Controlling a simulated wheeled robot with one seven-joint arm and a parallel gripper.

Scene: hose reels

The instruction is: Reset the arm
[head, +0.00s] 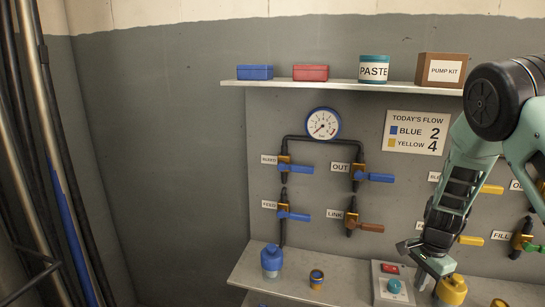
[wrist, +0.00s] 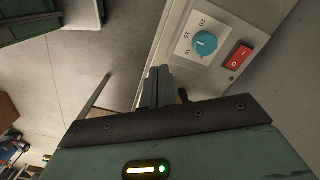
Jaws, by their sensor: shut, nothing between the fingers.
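My arm reaches down from the right side of the head view. My gripper (head: 432,270) is low, in front of the lower shelf, beside the control box (head: 388,270) and close to the yellow bottle (head: 452,290). In the wrist view my gripper (wrist: 157,80) is shut with nothing between the fingers. The fingertips lie near the edge of the control box, which also shows there with its blue dial (wrist: 205,43) and red switch (wrist: 238,57). I cannot tell whether they touch it.
A blue bottle (head: 271,262) and a small tin (head: 316,279) stand on the lower shelf (head: 248,270). Valves with blue, orange and yellow handles and a gauge (head: 323,123) are on the panel. The upper shelf (head: 300,84) holds boxes and a paste tin (head: 373,69). Pipes (head: 50,150) stand at left.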

